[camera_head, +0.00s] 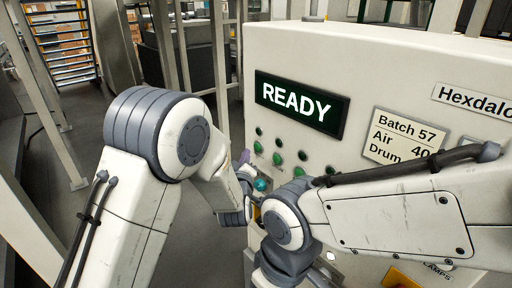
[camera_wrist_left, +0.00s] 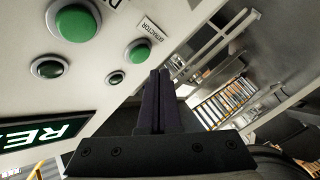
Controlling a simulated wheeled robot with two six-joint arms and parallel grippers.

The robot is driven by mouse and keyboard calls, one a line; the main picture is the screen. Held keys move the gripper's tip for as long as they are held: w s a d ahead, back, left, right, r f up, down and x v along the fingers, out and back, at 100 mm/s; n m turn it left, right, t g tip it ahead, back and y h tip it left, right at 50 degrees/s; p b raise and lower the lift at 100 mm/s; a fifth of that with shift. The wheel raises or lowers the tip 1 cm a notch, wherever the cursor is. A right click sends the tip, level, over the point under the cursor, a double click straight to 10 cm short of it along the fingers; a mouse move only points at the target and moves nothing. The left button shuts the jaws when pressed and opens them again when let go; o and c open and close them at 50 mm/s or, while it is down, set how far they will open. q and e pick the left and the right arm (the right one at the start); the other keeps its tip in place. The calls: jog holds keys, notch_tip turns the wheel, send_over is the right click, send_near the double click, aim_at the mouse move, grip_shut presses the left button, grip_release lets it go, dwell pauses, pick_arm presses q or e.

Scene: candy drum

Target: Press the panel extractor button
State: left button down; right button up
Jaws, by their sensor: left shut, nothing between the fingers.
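My left gripper (camera_head: 244,157) is shut and empty beside the panel's left edge, close to that button. In the left wrist view its dark fingers (camera_wrist_left: 160,72) are together, with tips just beside the button's ring; I see no clear contact. My right arm crosses the panel, but its gripper is out of view.
The white panel (camera_head: 400,75) carries a READY display (camera_head: 300,103), several other green buttons, small dark indicators and a batch label (camera_head: 405,140). Another larger green button (camera_wrist_left: 75,20) neighbours the extractor button. Left of the panel is open floor, with metal posts and shelving behind.

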pick_arm(q)
jog(key=shift+w+d, duration=0.35)
jog(key=shift+d, duration=0.15)
dwell(1.8)
jog(key=shift+w+d+b, duration=0.25)
jog(key=shift+d+b, duration=0.05)
jog(key=shift+b, duration=0.1)
jog(key=shift+w+d, duration=0.25)
jog(key=shift+d, duration=0.1)
dwell(0.5)
dwell(0.4)
jog(key=shift+s+a+b, duration=0.5)
jog(key=shift+a+b, duration=0.2)
jog(key=shift+b, duration=0.05)
